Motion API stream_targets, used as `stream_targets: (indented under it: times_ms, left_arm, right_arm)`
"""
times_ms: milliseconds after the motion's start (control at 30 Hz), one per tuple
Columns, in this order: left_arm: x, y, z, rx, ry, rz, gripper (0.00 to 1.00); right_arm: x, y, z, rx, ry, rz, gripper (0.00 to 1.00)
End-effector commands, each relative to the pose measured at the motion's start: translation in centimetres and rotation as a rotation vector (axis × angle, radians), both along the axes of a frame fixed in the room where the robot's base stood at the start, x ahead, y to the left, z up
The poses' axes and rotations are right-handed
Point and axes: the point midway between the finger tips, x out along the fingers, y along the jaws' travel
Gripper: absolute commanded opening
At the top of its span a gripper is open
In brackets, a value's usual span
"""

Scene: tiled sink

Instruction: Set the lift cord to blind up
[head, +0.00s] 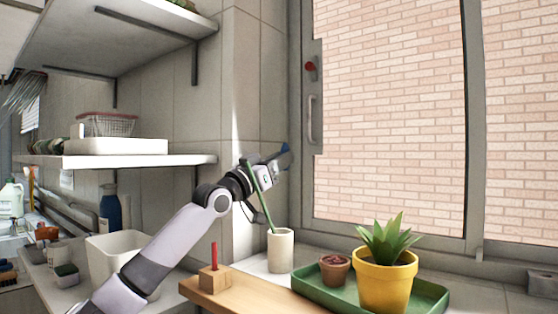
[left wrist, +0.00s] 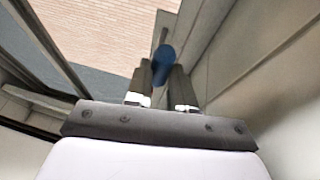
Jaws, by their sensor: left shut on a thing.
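A blue knob (head: 285,148), which looks like the end of the lift cord, is at the tip of my left gripper (head: 277,157), beside the left edge of the window frame. In the left wrist view the blue knob (left wrist: 162,62) sits between the two fingers of my left gripper (left wrist: 162,80), which is shut on it. The cord itself is too thin or hidden to make out. No blind shows across the visible window (head: 390,110). My right gripper is not in view.
A beige cup (head: 281,251) with a green stick (head: 260,195) stands below my left gripper. A green tray (head: 425,299) holds a yellow plant pot (head: 385,282) and a small brown pot (head: 335,270). A red knob (head: 311,67) and a handle (head: 311,121) are on the window frame.

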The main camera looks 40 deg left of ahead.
Motion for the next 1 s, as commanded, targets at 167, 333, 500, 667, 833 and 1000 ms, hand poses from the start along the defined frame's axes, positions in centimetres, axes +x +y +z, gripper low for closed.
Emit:
stream_targets:
  times_ms: [167, 333, 500, 667, 833, 1000]
  left_arm:
    - [0.2, -0.1, -0.3, 0.0, 0.011, -0.001, 0.34]
    - [0.1, 0.0, -0.2, 0.0, 0.007, -0.001, 0.5]
    - [0.1, 0.0, 0.0, 0.0, 0.004, 0.0, 0.5]
    - [0.0, 0.0, 1.2, 0.0, 0.001, 0.0, 0.5]
    - [0.0, 0.0, 4.3, -0.002, -0.002, -0.001, 0.5]
    - [0.0, 0.0, 8.0, -0.003, -0.002, -0.001, 0.5]
  right_arm:
    - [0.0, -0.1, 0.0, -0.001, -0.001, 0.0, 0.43]
    - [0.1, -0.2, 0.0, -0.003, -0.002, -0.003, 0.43]
    - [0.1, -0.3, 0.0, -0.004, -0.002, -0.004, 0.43]
    - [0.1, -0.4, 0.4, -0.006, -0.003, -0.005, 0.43]
    - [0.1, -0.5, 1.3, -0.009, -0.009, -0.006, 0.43]
    - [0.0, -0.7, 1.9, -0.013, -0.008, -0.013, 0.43]
